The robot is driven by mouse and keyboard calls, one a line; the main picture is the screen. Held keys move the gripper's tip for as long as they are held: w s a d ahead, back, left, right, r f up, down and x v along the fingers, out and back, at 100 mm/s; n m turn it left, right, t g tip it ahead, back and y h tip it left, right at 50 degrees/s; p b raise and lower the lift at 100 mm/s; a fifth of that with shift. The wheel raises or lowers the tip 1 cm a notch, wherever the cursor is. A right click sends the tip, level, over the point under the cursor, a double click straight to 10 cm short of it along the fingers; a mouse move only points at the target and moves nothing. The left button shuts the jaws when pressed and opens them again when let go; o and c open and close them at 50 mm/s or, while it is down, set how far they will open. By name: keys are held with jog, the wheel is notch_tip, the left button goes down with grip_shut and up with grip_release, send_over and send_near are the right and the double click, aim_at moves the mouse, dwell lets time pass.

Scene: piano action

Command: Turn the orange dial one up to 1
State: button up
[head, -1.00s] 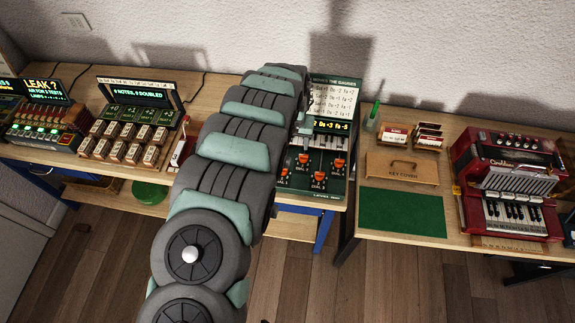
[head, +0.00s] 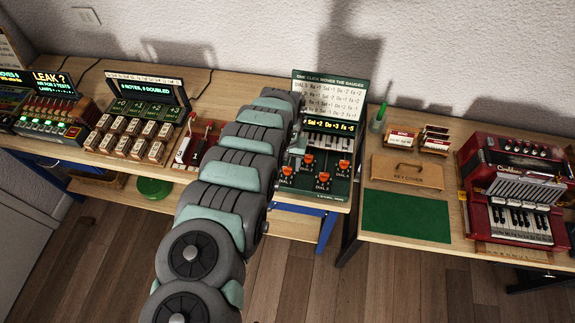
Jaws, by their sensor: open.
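My gripper (head: 298,150) is open, close in front of the panel's left side, just left of the upper dial. I cannot tell whether it touches anything; my arm hides part of the panel's left edge.
A lit readout (head: 330,126) and a white printed chart (head: 325,98) are above the dials. A red-handled lever unit (head: 196,148) stands left of my arm. A wooden key cover (head: 407,172), a green mat (head: 405,215) and a red accordion (head: 515,195) are on the right bench.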

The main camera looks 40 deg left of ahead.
jog(key=shift+f, duration=1)
jog(key=shift+c, duration=0.3)
grip_shut()
